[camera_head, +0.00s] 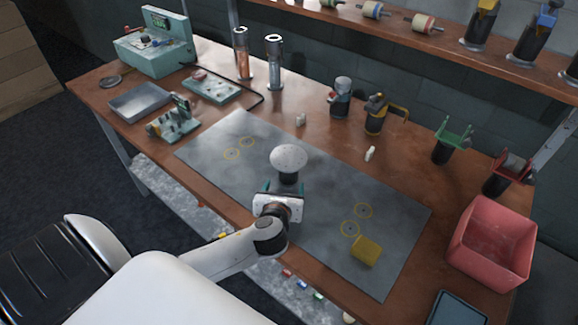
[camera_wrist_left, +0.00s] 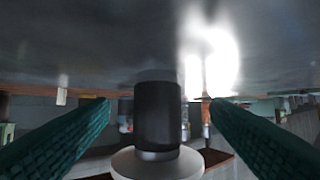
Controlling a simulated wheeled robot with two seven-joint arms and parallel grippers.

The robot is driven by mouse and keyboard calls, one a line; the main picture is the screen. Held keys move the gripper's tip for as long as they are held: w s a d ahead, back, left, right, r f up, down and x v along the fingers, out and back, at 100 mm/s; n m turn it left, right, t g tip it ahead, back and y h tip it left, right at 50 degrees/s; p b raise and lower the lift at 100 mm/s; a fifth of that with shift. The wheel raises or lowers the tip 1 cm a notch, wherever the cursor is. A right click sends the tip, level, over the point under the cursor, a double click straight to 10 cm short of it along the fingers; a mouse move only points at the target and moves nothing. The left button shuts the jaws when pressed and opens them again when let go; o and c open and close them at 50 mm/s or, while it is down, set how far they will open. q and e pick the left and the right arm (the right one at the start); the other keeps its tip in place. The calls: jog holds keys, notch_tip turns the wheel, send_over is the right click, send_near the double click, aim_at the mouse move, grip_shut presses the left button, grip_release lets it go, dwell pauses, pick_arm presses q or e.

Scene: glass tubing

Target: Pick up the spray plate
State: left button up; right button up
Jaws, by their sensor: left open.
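The spray plate (camera_head: 289,157) is a pale grey round disc on a short black cylinder, standing upright on the dark grey mat. In the left wrist view, which looks upside down, its black body (camera_wrist_left: 158,115) stands in the middle with the pale disc below. My left gripper (camera_head: 284,187) is just on the near side of it, low over the mat. Its teal fingers (camera_wrist_left: 158,103) are spread open on either side of the black body, with a gap on each side. Nothing is clasped. My right gripper is not in view.
On the mat (camera_head: 215,145) lies a yellow block (camera_head: 366,250) to the right. A red bin (camera_head: 491,243) stands at the table's right end. Black-based tools (camera_head: 375,115) and metal cylinders (camera_head: 274,62) stand behind. The mat left of the plate is clear.

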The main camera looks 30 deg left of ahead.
aim_at(288, 180)
pick_arm(q)
jog(key=x, duration=0.7)
jog(key=shift+w+d+p, duration=0.1)
jog(key=shift+w+p, duration=0.15)
jog(key=shift+p, duration=0.1)
jog(key=c, duration=1.3)
jog(key=shift+o, duration=0.2)
jog(key=shift+r, duration=0.1)
